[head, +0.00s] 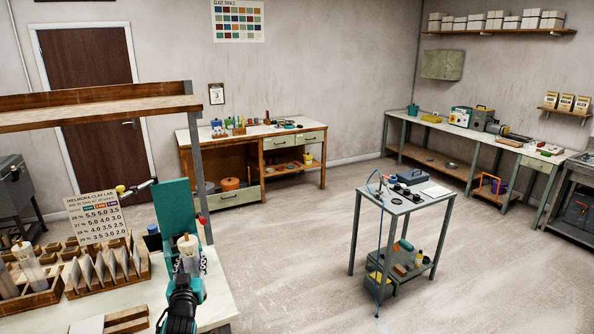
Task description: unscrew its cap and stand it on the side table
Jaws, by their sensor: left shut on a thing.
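My left gripper (187,270) is at the lower left, over the right end of the near workbench. It is shut on a pale, narrow-topped bottle (188,246), which looks roughly upright. Its pale top shows above the fingers, and the lower part is largely hidden by the gripper. I cannot tell whether the cap is a separate piece. A small grey table (425,203) stands apart in the middle right, with black round pieces, a dark box and a blue hose on its top. My right gripper is not in view.
The near workbench (222,300) holds wooden racks (110,285) and a printed sign (97,218); a shelf (100,112) and its post rise above it. Open floor (290,255) lies between it and the grey table. Other benches line the walls.

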